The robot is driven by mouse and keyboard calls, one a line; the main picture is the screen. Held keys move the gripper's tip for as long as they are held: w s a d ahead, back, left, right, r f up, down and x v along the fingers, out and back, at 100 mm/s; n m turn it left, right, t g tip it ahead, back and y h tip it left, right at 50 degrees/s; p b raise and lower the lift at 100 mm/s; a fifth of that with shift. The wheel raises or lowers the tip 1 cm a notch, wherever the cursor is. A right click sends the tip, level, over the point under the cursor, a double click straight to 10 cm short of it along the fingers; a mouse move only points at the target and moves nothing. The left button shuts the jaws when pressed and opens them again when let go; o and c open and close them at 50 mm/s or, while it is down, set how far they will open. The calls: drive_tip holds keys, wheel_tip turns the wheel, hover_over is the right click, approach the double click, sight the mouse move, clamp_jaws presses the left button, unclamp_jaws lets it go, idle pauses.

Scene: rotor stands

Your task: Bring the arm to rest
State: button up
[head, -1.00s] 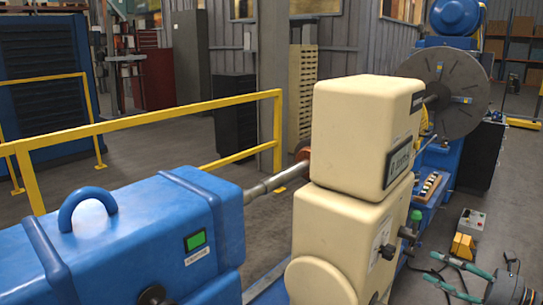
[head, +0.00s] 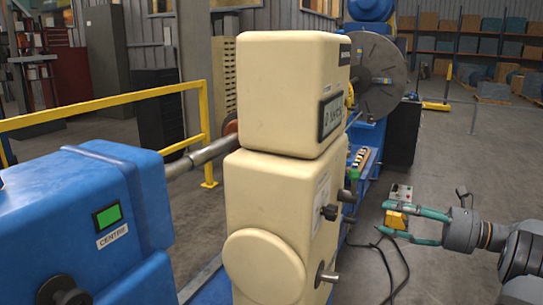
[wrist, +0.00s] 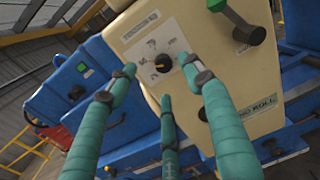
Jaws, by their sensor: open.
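My gripper (head: 384,218) shows at the right of the head view, with teal fingers spread apart and nothing between them. It points left toward the cream machine housing (head: 270,205). In the wrist view my gripper (wrist: 160,80) has its three fingers apart in front of the cream housing (wrist: 215,65). A panel with a black selector knob (wrist: 163,63) lies beyond the fingertips. I cannot tell whether any finger touches it. My arm runs out of the head view at the lower right.
A blue machine body (head: 85,215) with a green display stands at the left. A shaft (head: 198,158) runs from it behind the cream housing. Open floor (head: 450,145) lies at the right.

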sight(336, 213)
drive_tip(key=shift+g, duration=0.5)
drive_tip(key=x, duration=0.4)
drive_tip(key=f+b+x, duration=0.1)
drive_tip(key=x, duration=0.4)
drive_tip(key=f+x, duration=0.1)
drive_tip(key=x, duration=0.4)
drive_tip(key=shift+s+a, duration=0.1)
drive_tip(key=shift+s, duration=0.25)
